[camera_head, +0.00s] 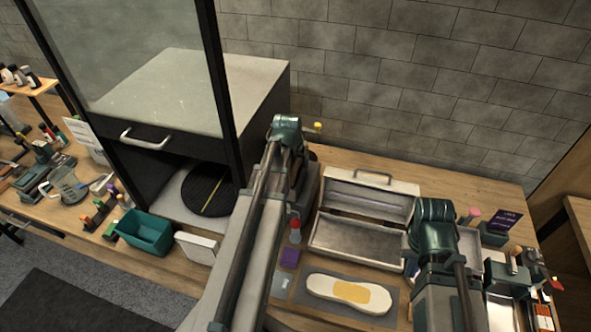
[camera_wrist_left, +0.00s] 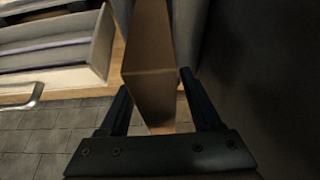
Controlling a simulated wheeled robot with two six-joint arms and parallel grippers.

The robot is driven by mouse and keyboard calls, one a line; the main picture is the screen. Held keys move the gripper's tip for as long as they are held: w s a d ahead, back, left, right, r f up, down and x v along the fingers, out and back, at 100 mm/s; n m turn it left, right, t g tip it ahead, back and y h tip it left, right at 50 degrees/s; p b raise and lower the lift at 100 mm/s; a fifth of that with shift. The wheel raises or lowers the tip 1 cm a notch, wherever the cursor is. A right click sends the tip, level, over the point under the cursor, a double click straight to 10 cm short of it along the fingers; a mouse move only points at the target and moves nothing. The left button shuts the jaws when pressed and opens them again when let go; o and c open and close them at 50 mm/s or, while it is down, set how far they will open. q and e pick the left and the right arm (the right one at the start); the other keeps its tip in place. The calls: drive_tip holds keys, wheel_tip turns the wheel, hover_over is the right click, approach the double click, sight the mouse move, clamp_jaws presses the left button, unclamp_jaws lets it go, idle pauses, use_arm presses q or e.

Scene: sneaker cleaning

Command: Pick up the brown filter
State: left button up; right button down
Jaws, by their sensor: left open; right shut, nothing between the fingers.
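A brown box-shaped piece (camera_wrist_left: 152,75), which I take to be the brown filter, shows in the left wrist view. It stands between the two dark fingers of my left gripper (camera_wrist_left: 155,98). The fingers are apart, one on each side of it, with a visible gap on the right side; I cannot tell whether the left finger touches it. In the head view my left arm crosses the middle and hides its own gripper and the brown piece. My right arm stands at the lower right of the head view; its gripper is shut and empty, its fingertips hard to make out.
An open grey case (camera_head: 355,241) lies behind a mat with a pale insole (camera_head: 349,293). A red-capped bottle (camera_head: 295,232) and a purple block (camera_head: 289,258) are close to my left arm. A black cabinet (camera_head: 160,150), a teal bin (camera_head: 146,232) and several tools occupy the left.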

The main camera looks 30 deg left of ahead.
use_arm(q)
clamp_jaws()
idle(0.4)
wheel_tip(320, 180, up, 10)
drive_tip(key=p, duration=1)
drive_tip(key=shift+r+p, duration=0.25)
drive_tip(key=shift+p, duration=0.05)
